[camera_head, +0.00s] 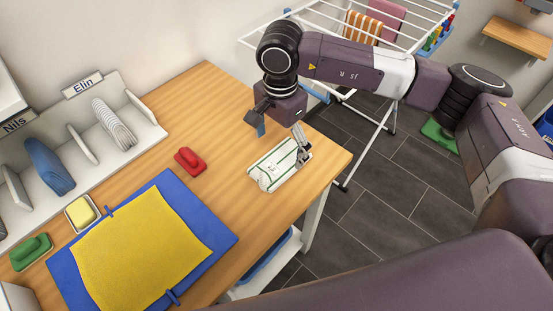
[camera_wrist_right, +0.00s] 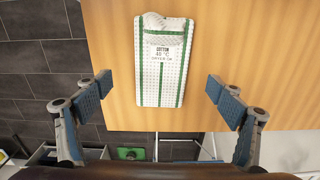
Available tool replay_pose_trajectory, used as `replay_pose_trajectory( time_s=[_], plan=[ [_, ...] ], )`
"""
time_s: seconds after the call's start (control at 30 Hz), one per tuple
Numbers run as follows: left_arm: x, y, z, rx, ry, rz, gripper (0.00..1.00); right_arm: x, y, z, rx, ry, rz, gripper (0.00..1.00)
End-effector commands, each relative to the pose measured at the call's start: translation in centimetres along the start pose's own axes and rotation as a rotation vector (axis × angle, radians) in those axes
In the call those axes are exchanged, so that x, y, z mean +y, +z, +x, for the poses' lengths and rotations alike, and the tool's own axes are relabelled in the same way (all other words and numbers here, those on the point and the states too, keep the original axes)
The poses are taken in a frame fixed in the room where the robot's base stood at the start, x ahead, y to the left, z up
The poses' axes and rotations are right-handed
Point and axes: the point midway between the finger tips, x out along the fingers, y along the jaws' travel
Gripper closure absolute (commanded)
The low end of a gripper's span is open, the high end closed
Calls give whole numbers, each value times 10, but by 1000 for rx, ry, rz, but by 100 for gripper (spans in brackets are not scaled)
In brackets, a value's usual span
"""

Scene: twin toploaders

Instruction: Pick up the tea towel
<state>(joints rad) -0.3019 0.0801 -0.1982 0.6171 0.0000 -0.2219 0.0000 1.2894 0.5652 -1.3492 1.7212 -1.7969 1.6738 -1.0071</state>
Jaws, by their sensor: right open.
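The tea towel (camera_head: 270,174) is white with green stripes and lies folded flat on the wooden table near its right edge. In the right wrist view the towel (camera_wrist_right: 162,95) shows a care label reading "COTTON 40 °C". My right gripper (camera_head: 280,131) is above the table at the far side of the towel. In the wrist view the right gripper (camera_wrist_right: 159,84) has its fingers wide apart, one on each side of the towel, with nothing between them held. My left gripper is not in view.
A yellow cloth (camera_head: 140,245) lies on a blue board (camera_head: 222,238). A labelled rack (camera_head: 150,128) with folded items stands at the back left. A drying rack (camera_head: 340,15) stands beyond the table.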

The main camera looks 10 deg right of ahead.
Motion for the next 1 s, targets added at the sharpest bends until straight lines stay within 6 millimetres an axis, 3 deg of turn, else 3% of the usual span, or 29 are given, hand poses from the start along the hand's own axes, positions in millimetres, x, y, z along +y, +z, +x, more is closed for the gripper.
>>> replay_pose_trajectory(
  time_s=[0.1,0.17,0.33,0.5,0.67,1.0],
  plan=[
    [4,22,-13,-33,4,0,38,1,-2,11,-1,3,2,13],
    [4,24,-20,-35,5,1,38,2,-3,20,-3,5,3,13],
    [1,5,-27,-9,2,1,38,1,-4,45,-3,2,1,13],
    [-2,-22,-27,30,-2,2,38,0,-4,54,-2,-2,0,13],
    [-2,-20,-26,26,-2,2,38,0,-4,54,-2,-2,0,14],
    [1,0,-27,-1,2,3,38,0,-4,53,-2,-2,1,52]
  ],
)
